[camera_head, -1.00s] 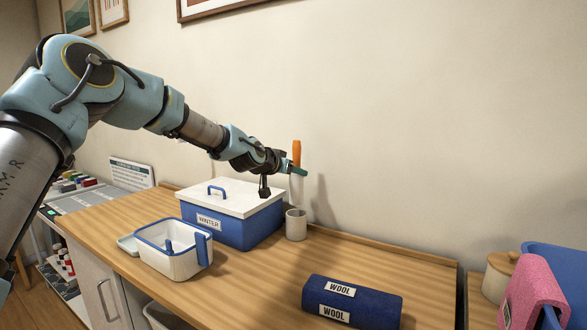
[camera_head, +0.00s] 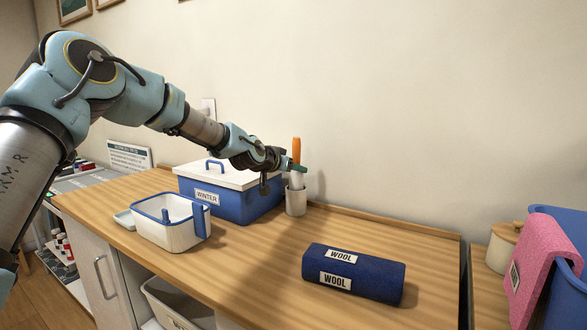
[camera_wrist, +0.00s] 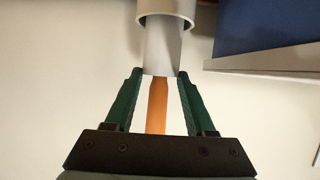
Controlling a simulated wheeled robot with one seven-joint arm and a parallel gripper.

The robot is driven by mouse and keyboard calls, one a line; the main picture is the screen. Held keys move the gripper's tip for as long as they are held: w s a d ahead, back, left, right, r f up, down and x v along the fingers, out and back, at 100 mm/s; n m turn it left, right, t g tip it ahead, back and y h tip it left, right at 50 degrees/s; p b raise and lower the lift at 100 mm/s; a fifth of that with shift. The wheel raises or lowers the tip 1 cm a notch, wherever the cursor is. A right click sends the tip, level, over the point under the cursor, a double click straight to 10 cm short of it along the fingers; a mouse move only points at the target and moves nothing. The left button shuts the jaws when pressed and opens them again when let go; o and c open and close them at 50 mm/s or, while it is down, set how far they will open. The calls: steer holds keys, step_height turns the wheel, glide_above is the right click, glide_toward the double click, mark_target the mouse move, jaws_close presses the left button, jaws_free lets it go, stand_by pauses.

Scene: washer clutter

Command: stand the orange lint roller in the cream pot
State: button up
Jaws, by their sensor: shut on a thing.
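The lint roller (camera_head: 296,150) is upright, with its orange handle up and its pale roller end down. My gripper (camera_head: 298,168) is shut on it, above the pot. The cream pot (camera_head: 296,204) stands on the counter beside the blue box, looking greyish here. In the wrist view the roller (camera_wrist: 158,105) runs between my green fingers (camera_wrist: 160,73), and its pale end reaches inside the rim of the pot (camera_wrist: 167,7). The pot's inside and the roller's lower tip are hidden, so I cannot tell whether it touches the bottom.
A blue WINTER box (camera_head: 232,209) with a white lid (camera_head: 225,177) stands just left of the pot. A white and blue caddy (camera_head: 168,235) is nearer the front. A navy WOOL roll (camera_head: 353,273) lies to the right. The counter (camera_head: 255,250) is clear between them.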

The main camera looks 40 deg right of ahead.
steer(key=shift+f, duration=0.35)
steer(key=o, duration=1.3)
steer(key=shift+c, duration=0.2)
steer(key=b+v, duration=0.3)
steer(key=v, duration=0.7)
steer(key=shift+s+a+r, duration=0.15)
steer(key=shift+a+r, duration=0.05)
steer(key=shift+a, duration=0.15)
